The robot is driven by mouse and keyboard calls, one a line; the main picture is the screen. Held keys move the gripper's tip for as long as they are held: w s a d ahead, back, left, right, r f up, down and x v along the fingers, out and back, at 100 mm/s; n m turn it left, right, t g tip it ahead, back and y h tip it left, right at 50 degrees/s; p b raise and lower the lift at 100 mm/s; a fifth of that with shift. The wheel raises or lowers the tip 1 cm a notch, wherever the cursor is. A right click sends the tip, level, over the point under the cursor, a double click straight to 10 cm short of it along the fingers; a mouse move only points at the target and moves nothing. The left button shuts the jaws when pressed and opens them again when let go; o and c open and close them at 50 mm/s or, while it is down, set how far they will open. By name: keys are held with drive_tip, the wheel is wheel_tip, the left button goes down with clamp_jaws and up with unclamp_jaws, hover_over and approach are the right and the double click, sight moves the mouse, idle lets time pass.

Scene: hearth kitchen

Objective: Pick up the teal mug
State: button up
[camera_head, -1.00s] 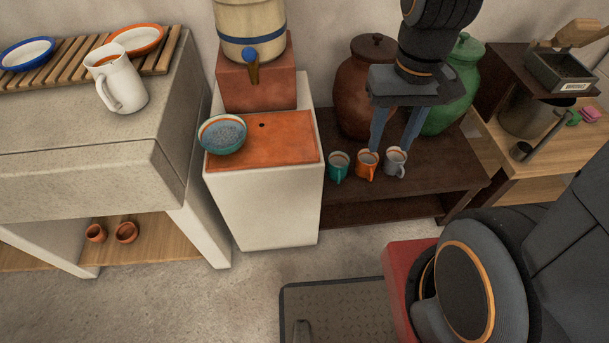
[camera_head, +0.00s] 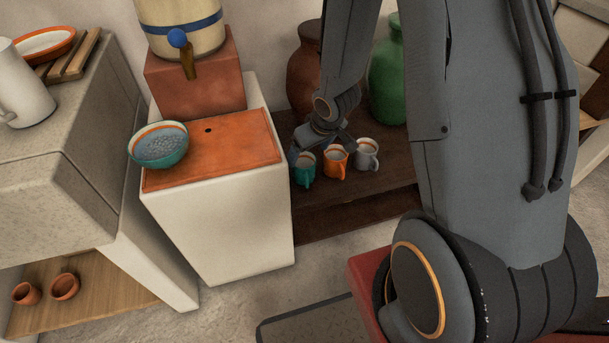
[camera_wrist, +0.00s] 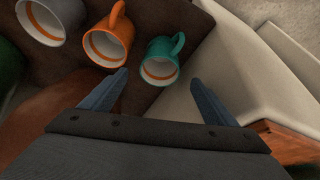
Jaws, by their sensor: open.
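The teal mug (camera_head: 304,169) stands upright on the dark wooden shelf, leftmost of three mugs in a row, beside the white cabinet. In the wrist view the teal mug (camera_wrist: 163,62) lies ahead of and between my open fingertips, with its handle pointing away at the upper right. My gripper (camera_wrist: 157,80) is open and empty. In the head view my gripper (camera_head: 318,150) is low, just behind and above the teal mug; its fingers are partly hidden. I cannot tell whether a finger touches the mug.
An orange mug (camera_head: 336,162) stands close beside the teal mug, and a grey mug (camera_head: 367,154) stands past it. The white cabinet (camera_head: 225,225) rises on the left, with a speckled bowl (camera_head: 158,146) on top. A brown jar (camera_head: 303,70) and a green jar (camera_head: 386,80) stand behind.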

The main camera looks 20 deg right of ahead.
sight(305, 161)
drive_tip(key=b+x, duration=0.2)
drive_tip(key=x, duration=0.5)
drive_tip(key=shift+f, duration=0.15)
drive_tip(key=c, duration=1.2)
wheel_tip(305, 161, up, 18)
drive_tip(key=p, duration=1.2)
